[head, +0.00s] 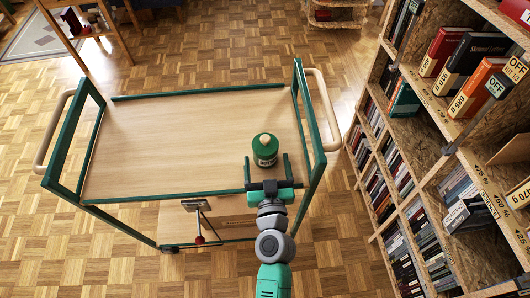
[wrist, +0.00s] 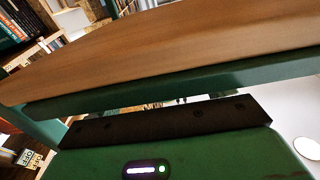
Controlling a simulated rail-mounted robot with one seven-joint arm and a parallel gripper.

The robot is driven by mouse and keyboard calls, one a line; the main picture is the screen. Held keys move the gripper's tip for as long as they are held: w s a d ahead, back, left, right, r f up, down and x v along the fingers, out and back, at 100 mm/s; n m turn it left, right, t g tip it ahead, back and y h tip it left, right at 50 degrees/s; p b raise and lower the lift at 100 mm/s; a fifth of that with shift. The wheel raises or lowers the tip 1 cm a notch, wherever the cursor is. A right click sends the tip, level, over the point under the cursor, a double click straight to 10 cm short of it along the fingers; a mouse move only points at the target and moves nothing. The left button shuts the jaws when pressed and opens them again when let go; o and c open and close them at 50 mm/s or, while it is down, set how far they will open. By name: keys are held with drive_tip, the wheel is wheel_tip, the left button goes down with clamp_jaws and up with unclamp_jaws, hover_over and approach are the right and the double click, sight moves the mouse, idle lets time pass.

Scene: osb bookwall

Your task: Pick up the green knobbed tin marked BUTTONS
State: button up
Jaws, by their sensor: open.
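The green tin (head: 265,152) with a pale round knob on its lid stands upright on the wooden top of a green-framed trolley (head: 180,135), near its front right corner. Pale lettering on a dark band faces me, too small to read fully. My gripper (head: 267,160) is open at the trolley's front edge. Its two fingers point away from me, one to the left and one to the right of the tin's near side. I cannot tell whether they touch it. The tin does not show in the wrist view, where the board edge and green rim (wrist: 180,82) fill the middle.
A green post and a pale curved handle (head: 322,110) rise close to the right of the tin. A tall bookshelf (head: 440,135) stands at the right. A lower shelf (head: 180,222) of the trolley holds a small object. The trolley top left of the tin is clear.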

sight(266, 160)
drive_tip(key=w, duration=0.4)
drive_tip(key=shift+w+a+r, duration=0.1)
drive_tip(key=shift+w+a, duration=0.1)
drive_tip(key=shift+a, duration=0.05)
drive_tip(key=shift+s, duration=0.1)
drive_tip(key=c, duration=1.3)
drive_tip(key=shift+o, duration=0.2)
